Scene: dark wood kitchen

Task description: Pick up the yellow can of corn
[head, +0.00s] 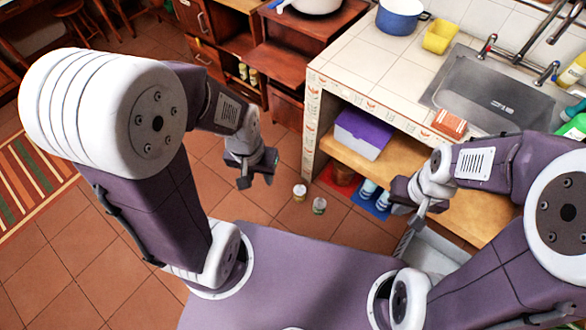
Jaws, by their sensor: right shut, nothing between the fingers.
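Two small cans stand on the tiled floor near the middle of the head view. My right gripper (412,212) is shut and empty, in front of the low shelf under the counter.
A wooden shelf (400,157) under the tiled counter holds a purple-and-white box (362,134). Blue-capped bottles (369,188) stand near the floor below it. Two yellowish containers (248,73) stand in the wooden cabinet behind. Floor left of my left gripper is clear.

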